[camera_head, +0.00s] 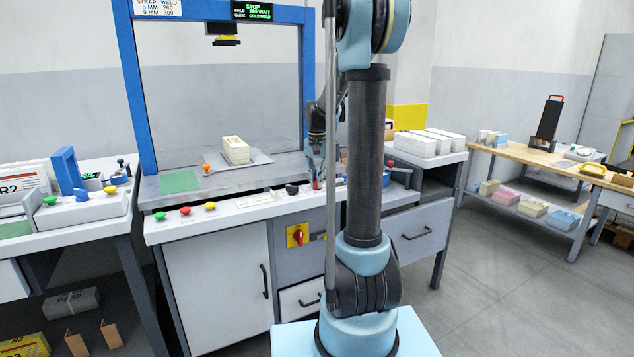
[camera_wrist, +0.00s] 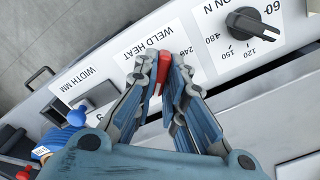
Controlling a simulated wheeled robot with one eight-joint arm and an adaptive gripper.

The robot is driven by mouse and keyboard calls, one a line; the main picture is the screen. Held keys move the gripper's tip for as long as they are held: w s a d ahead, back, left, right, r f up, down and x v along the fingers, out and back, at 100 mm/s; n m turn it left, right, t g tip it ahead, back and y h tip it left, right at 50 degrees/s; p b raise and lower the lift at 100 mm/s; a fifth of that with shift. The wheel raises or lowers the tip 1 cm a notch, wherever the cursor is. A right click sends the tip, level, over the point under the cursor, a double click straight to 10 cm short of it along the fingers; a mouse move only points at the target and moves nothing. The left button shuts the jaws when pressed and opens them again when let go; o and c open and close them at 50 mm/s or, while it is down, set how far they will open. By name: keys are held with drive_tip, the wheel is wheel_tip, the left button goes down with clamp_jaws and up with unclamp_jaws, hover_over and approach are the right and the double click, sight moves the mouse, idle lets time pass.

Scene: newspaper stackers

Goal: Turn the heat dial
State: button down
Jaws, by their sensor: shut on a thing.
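The heat dial shows as a red knob (camera_wrist: 163,64) in the wrist view, beside the printed label WELD HEAT (camera_wrist: 144,52). My gripper (camera_wrist: 159,72) is shut on this knob, one finger on each side of it. The fingers hide most of the dial and its scale, so I cannot read its setting. In the head view my gripper (camera_head: 316,182) is at the front panel of the blue-framed machine, and a little red shows between its fingers.
A black dial (camera_wrist: 252,26) with a number scale sits close by on the same panel. The WIDTH MM label (camera_wrist: 87,79) is on the other side. Red, green and yellow buttons (camera_head: 185,211) are farther left. A paper stack (camera_head: 236,150) lies under the blue frame (camera_head: 137,100).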

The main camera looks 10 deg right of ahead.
sight(317, 180)
drive_tip(key=shift+w, duration=0.1)
idle(0.4)
drive_tip(key=c, duration=1.7)
unclamp_jaws()
drive_tip(key=shift+o, duration=0.2)
drive_tip(key=shift+r, duration=0.1)
wheel_tip(317, 180, up, 12)
